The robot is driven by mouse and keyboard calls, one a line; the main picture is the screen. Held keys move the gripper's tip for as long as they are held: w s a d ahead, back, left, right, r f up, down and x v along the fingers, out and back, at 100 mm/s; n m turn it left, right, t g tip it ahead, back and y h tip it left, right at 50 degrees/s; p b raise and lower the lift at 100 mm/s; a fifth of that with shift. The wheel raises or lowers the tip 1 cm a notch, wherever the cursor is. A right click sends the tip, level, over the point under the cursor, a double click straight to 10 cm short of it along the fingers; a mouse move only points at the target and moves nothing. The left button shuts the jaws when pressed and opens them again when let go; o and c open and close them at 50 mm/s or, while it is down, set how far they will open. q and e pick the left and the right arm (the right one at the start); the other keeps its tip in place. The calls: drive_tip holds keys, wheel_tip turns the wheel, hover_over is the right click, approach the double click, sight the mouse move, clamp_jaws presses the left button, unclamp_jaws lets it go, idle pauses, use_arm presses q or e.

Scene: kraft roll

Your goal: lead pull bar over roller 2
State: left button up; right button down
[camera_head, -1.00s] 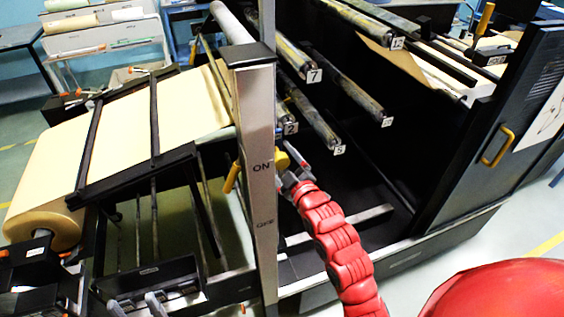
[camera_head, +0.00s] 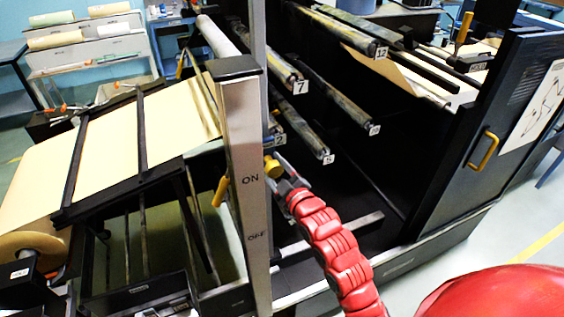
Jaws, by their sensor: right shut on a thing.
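My right gripper (camera_head: 281,178) is at the end of the red arm, just right of the ON/OFF post. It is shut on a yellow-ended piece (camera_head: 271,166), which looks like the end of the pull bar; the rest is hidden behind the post. Roller 2 (camera_head: 276,127), with its label at the near end, is just above the gripper and partly hidden by the post. The kraft paper (camera_head: 110,140) runs from the roll (camera_head: 28,250) at lower left up to the frame behind the post. My left gripper is not in view.
The grey post (camera_head: 244,180) stands close left of the gripper. Rollers 7 (camera_head: 278,68) and 5 (camera_head: 300,128) are above and to the right. The dark cabinet door (camera_head: 470,150) with a yellow handle stands at right. The dark space below the rollers looks open.

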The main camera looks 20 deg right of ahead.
drive_tip(key=d+r+b, duration=0.2)
drive_tip(key=d+r, duration=0.2)
drive_tip(key=d, duration=0.3)
drive_tip(key=shift+w+d+b, duration=0.15)
drive_tip(key=shift+d+b, duration=0.2)
drive_tip(key=shift+b, duration=0.05)
drive_tip(key=shift+f, duration=0.1)
drive_tip(key=shift+d+f+b, duration=0.45)
drive_tip(key=shift+d+b, duration=0.3)
drive_tip(key=shift+b, duration=0.55)
drive_tip(key=shift+d+f+b, duration=0.5)
drive_tip(key=shift+d+b, duration=0.25)
drive_tip(key=shift+b, duration=0.5)
drive_tip(key=shift+d+f+b, duration=0.45)
drive_tip(key=shift+d+b, duration=0.3)
drive_tip(key=shift+b, duration=0.55)
